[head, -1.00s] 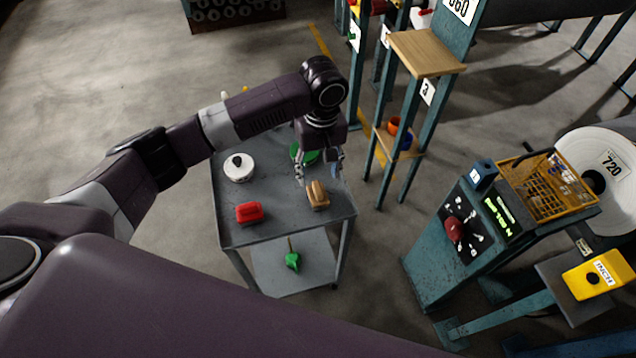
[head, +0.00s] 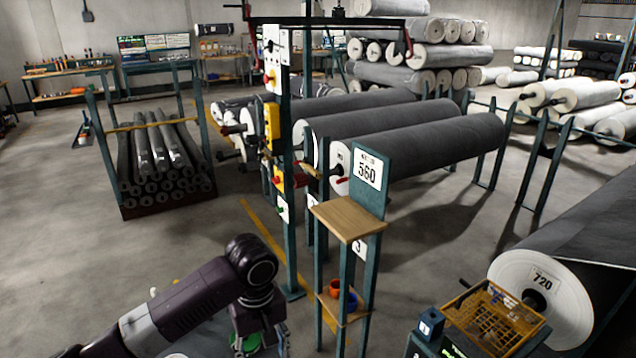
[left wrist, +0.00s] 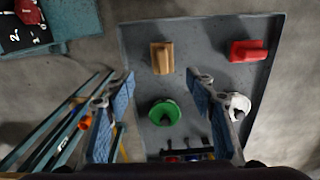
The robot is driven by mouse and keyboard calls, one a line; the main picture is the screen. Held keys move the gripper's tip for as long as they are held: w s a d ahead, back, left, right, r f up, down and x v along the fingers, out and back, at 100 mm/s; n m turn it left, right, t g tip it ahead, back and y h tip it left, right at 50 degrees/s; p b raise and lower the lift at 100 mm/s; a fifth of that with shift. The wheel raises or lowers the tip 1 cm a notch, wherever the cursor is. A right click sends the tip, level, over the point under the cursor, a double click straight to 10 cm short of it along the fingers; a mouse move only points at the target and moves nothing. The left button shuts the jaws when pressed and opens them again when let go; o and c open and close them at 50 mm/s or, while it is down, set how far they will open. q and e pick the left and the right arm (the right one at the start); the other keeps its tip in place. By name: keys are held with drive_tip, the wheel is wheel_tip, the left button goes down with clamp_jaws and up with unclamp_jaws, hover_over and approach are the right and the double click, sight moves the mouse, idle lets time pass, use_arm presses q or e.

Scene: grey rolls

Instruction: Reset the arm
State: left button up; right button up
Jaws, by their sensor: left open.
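My left arm comes in from the lower left in the head view, its wrist bent down over the grey cart. My left gripper (left wrist: 160,95) is open and empty in the left wrist view, its two blue-padded fingers wide apart above the cart top (left wrist: 140,60). A green round object (left wrist: 165,112) lies on the cart between the fingers in that view. A tan block (left wrist: 162,57) and a red object (left wrist: 248,51) lie beyond it. A white round object (left wrist: 238,104) is partly behind the right-hand finger. My right gripper is not in view.
A teal stand with a wooden top (head: 348,217) and sign 560 stands right of my arm; its lower shelf holds an orange cup (head: 335,288). A yellow basket (head: 494,318) is at lower right beside the large roll 720 (head: 520,275). Open floor (head: 60,240) lies left.

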use_arm(q)
drive_tip(key=s+d+f+m+t+h, duration=0.1)
drive_tip(key=s+d+f+m+h, duration=0.1)
drive_tip(key=s+d+f+m, duration=0.3)
drive_tip(key=s+d+f+m+t+h, duration=0.1)
drive_tip(key=s+d+f+h, duration=0.15)
drive_tip(key=s, duration=0.45)
drive_tip(key=s+a+f+m+t+y, duration=0.2)
drive_tip(key=s+a+y, duration=0.2)
drive_tip(key=s+a, duration=0.9)
wheel_tip(320, 180, down, 27)
drive_tip(key=s+g, duration=0.2)
drive_tip(key=s+a+f, duration=0.2)
drive_tip(key=s+f, duration=0.5)
drive_tip(key=s, duration=0.1)
drive_tip(key=s+a+f+g, duration=0.1)
drive_tip(key=s+f, duration=0.7)
drive_tip(key=shift+a+m, duration=0.35)
drive_tip(key=shift+m, duration=0.05)
drive_tip(key=shift+f, duration=0.1)
